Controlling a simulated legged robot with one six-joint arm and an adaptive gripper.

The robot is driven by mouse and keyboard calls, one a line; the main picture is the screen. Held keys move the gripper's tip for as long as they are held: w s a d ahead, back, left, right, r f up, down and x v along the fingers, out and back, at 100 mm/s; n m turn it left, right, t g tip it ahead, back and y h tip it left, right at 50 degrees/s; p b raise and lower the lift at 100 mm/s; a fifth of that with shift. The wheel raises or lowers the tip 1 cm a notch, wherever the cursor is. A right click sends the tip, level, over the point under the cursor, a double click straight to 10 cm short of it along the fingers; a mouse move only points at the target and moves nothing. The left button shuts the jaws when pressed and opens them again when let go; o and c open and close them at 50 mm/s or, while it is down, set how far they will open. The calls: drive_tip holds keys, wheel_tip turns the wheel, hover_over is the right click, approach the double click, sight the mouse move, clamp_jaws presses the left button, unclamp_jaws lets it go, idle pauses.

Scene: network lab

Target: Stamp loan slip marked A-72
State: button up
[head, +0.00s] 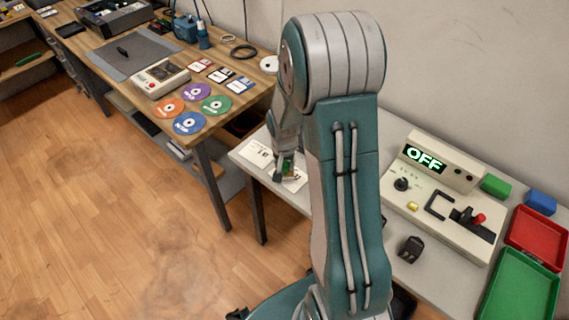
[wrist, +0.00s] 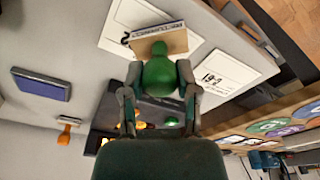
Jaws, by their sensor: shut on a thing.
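My gripper (wrist: 158,100) is shut on a green-handled stamp (wrist: 160,78) with a wooden block, its dark lettering too small to read surely. In the head view my gripper (head: 285,170) is at the grey table's left end, partly hidden by my arm. One white slip (wrist: 130,18) lies behind the stamp block and is partly covered by it. A second white slip (wrist: 225,76) lies to the right, with dark marking I cannot read surely. The slips also show in the head view, left (head: 257,152) and right (head: 299,182). Whether the block touches paper is unclear.
A blue pad (wrist: 42,84) and an orange-handled stamp (wrist: 68,130) are at the left in the wrist view. A device reading OFF (head: 425,158), a red tray (head: 537,238) and a green tray (head: 520,290) occupy the table's right. A wooden desk (head: 240,97) with discs stands beside it.

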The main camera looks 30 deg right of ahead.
drive_tip(key=shift+d+f, duration=0.15)
drive_tip(key=shift+f, duration=0.3)
idle(0.7)
drive_tip(key=shift+r, duration=0.15)
drive_tip(key=shift+r, duration=3.4)
